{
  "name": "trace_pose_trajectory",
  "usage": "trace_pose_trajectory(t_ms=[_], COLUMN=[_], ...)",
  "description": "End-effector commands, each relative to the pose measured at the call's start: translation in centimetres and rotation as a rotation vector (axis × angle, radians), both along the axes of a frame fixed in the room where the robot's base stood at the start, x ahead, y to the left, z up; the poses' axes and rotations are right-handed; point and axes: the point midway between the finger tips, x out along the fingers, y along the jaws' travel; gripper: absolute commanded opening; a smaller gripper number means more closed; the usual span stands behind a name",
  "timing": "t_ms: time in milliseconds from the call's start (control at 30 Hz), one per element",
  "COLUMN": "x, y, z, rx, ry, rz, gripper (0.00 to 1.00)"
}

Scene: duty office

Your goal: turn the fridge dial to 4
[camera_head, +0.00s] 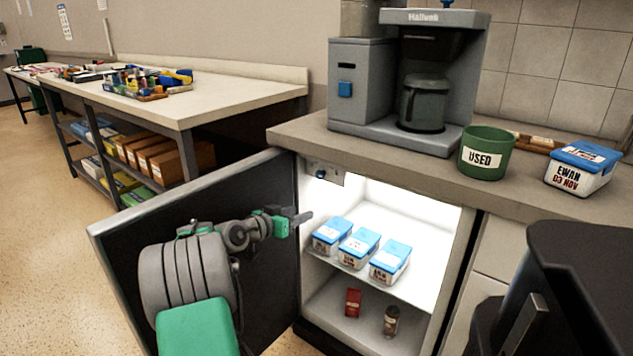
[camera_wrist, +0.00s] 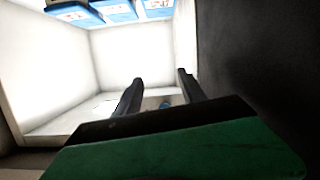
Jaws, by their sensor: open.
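The fridge dial (camera_head: 321,174) sits on a small grey housing at the top left inside the open fridge. It is small, and its number setting cannot be read. My gripper (camera_head: 304,216) is at the fridge opening, beside the open door and below the dial in the head view. In the wrist view my gripper (camera_wrist: 158,84) shows two dark fingers spread apart with nothing held. A small bluish bit (camera_wrist: 165,104) shows between the fingers near the gripper body; it may be the dial, partly hidden.
Several blue-lidded boxes (camera_head: 359,247) fill the upper shelf; a red packet (camera_head: 353,302) and a jar (camera_head: 390,320) stand below. A coffee machine (camera_head: 365,85), green pot (camera_head: 486,153) and another box (camera_head: 582,168) stand on the counter.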

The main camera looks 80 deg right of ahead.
Motion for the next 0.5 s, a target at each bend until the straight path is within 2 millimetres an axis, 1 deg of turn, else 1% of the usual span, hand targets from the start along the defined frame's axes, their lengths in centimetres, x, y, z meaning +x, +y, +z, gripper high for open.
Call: trace_pose_trajectory(t_ms=[33, 100, 167, 200, 267, 500], x=[-0.3, -0.5, -0.7, -0.9, -1.1, -3.0], y=[-0.7, -1.2, -1.5, -1.7, -2.4, -6.6], z=[2.7, 5.9, 7.4, 7.8, 7.9, 7.8], rx=[-0.103, -0.215, -0.270, -0.286, -0.293, -0.290], ry=[-0.007, -0.015, -0.018, -0.019, -0.019, -0.020], rz=[-0.011, -0.019, -0.022, -0.023, -0.024, -0.024], gripper=[0.48, 0.48, 0.48, 0.48, 0.48, 0.48])
